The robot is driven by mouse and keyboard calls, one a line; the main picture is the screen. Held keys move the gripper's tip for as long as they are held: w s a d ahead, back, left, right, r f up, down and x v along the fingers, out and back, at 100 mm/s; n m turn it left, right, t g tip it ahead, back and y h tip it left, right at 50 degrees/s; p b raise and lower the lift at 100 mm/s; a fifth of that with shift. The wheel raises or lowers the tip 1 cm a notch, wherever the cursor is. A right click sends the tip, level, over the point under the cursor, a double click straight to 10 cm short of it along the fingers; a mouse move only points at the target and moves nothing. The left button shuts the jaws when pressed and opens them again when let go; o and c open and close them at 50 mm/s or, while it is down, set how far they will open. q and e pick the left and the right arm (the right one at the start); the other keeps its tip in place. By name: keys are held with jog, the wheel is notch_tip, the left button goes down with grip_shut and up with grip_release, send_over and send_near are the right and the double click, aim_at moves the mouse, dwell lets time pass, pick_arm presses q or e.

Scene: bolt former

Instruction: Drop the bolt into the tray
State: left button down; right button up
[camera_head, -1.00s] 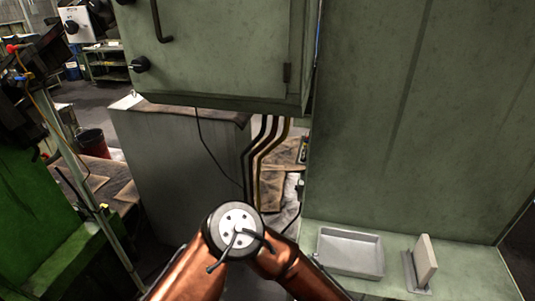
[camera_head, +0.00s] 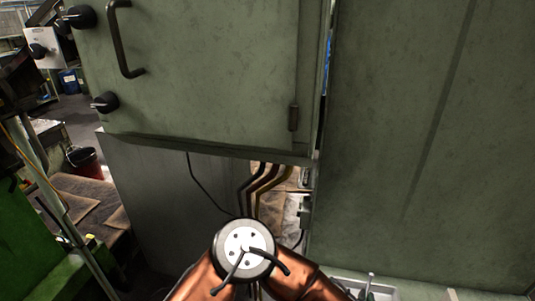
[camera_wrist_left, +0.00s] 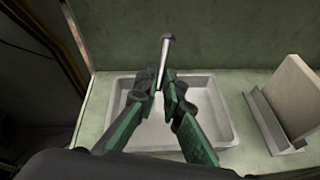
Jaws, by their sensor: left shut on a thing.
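The bolt (camera_wrist_left: 167,52) is a grey metal rod, held between the fingertips of my left gripper (camera_wrist_left: 163,88) in the left wrist view. The gripper is shut on it, and its upper part sticks out beyond the fingers. The shallow grey tray (camera_wrist_left: 224,112) lies behind and below the gripper in that view, and the fingers overlap its middle. In the head view the tray (camera_head: 345,280) is cut by the bottom edge, with the bolt (camera_head: 370,279) and the tips of my left gripper (camera_head: 367,294) in front of it. My right gripper is not in view.
An upright pale plate in a grey holder (camera_wrist_left: 293,98) stands right of the tray on the green ledge (camera_wrist_left: 97,98). A tall green machine panel (camera_head: 420,150) rises behind. A green cabinet with a handle (camera_head: 126,40) is at the upper left.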

pick_arm(q)
jog(key=shift+s+f, duration=0.15)
jog(key=shift+f, duration=2.75)
jog(key=c, duration=2.5)
grip_release()
jog(key=o, duration=0.5)
notch_tip(320, 180, up, 10)
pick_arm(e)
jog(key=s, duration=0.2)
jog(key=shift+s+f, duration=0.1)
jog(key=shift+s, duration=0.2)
